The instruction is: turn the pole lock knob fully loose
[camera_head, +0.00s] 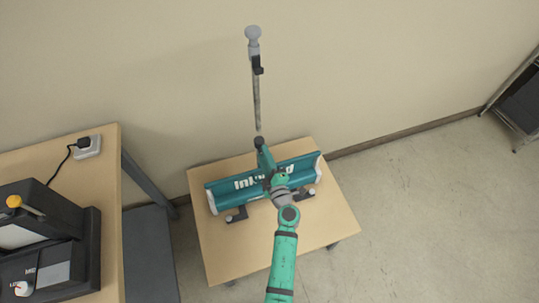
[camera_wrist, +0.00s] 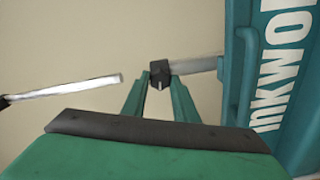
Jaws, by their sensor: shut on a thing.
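The pole lock knob (camera_wrist: 160,72) is a small dark piece with a light mark, at the end of a grey pole section (camera_wrist: 195,65). My gripper (camera_wrist: 160,88) has its two green fingers on either side of the knob and is shut on it. In the head view, my gripper (camera_head: 260,146) is at the dark knob above the teal banner base (camera_head: 225,196). A slim grey pole (camera_head: 256,100) with a pale round top extends above it. In the wrist view a pale rod (camera_wrist: 75,89) lies left of the knob, its end apart from it.
The teal base lies on a small wooden table (camera_head: 225,262). A larger wooden table (camera_head: 108,160) at left holds a black machine (camera_head: 80,250) and a white socket box (camera_head: 88,147). A metal rack (camera_head: 520,100) stands far right. The floor at right is clear.

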